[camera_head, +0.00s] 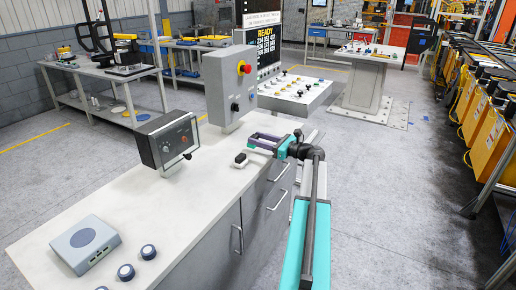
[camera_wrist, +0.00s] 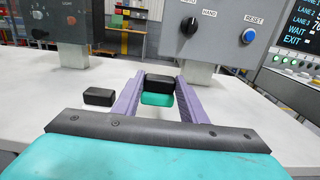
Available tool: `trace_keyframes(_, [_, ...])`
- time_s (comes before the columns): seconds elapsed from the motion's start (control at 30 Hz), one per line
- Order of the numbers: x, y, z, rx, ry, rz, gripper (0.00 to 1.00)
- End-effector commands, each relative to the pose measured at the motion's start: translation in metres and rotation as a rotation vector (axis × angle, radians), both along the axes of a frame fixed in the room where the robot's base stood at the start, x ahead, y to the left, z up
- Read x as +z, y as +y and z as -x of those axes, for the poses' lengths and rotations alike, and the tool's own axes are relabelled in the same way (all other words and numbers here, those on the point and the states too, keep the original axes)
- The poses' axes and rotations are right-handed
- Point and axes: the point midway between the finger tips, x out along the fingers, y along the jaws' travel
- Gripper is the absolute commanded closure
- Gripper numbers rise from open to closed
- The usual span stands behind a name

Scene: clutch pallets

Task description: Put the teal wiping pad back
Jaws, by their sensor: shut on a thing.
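My gripper (camera_wrist: 159,80) has two long purple fingers and is shut on the teal wiping pad (camera_wrist: 157,99). The pad has a black upper part and sits between the fingers near their tips in the wrist view. In the head view my gripper (camera_head: 255,140) reaches over the right edge of the white bench (camera_head: 120,195); the pad is too small to make out clearly there. A separate black block (camera_wrist: 99,96) lies to the left of the fingers in the wrist view, on a small pale base on the bench in the head view (camera_head: 241,159).
A grey control box (camera_head: 228,85) with a red button stands on the bench beyond my gripper. A dark panel box (camera_head: 167,140) stands to the left. A grey-blue device (camera_head: 86,243) and several round knobs (camera_head: 126,271) are at the near end. The bench middle is clear.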

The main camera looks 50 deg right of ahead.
Motion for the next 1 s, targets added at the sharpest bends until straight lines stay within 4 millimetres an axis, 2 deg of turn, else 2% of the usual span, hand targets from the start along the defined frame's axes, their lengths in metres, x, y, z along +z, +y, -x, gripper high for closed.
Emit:
trace_keyframes(0.17, [-0.006, 0.000, 0.000, 0.000, 0.000, -0.002, 0.84])
trace_keyframes(0.5, [-0.035, -0.001, 0.000, -0.001, 0.000, 0.000, 0.84])
trace_keyframes(0.97, [-0.040, -0.001, 0.001, -0.002, 0.000, -0.001, 0.84])
trace_keyframes(1.0, [-0.041, -0.001, 0.001, -0.002, 0.000, -0.001, 0.60])
